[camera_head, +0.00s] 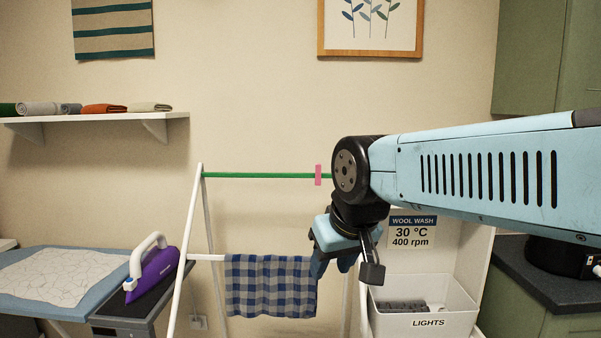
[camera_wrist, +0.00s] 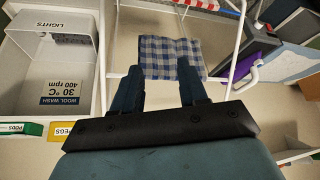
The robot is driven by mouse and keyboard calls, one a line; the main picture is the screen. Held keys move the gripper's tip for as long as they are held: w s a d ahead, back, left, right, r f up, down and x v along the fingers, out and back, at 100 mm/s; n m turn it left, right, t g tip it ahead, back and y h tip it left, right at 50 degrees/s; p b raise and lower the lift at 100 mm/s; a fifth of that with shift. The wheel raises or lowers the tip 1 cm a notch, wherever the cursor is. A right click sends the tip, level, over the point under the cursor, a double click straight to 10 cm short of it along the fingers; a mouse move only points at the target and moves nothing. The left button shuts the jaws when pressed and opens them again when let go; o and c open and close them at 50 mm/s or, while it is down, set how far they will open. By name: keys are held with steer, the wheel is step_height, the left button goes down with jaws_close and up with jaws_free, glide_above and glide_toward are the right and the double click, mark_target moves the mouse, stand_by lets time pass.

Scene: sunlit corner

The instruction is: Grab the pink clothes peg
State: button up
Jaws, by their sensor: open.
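The pink clothes peg (camera_head: 318,175) is upright on the green rail (camera_head: 255,175) of a white drying rack, just left of my arm's black wrist joint in the head view. I cannot make it out in the wrist view. My gripper (camera_head: 332,268) hangs below that joint, lower than the peg and slightly right of it, by the upper right of the checked cloth. In the wrist view my gripper (camera_wrist: 158,72) has its two dark blue fingers apart, with nothing held between them. My arm hides the right part of the rail.
A blue checked cloth (camera_head: 270,285) hangs on the rack's lower bar. A white bin (camera_head: 425,312) labelled LIGHTS stands at right. A purple iron (camera_head: 155,270) rests by the ironing board at left. The wrist view shows a yellow PEGS label (camera_wrist: 62,131). Wall around the rail's left is clear.

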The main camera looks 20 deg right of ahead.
steer(key=shift+o, duration=0.2)
steer(key=shift+d, duration=0.1)
steer(key=shift+o, duration=0.6)
steer(key=shift+w+r, duration=0.1)
steer(key=shift+w, duration=0.05)
steer(key=m+t+h, duration=0.5)
steer(key=t, duration=0.1)
glide_toward(318, 165)
steer(key=x, duration=0.8)
steer(key=shift+w+d+f, duration=0.2)
steer(key=shift+w+f, duration=0.15)
steer(key=shift+w, duration=0.1)
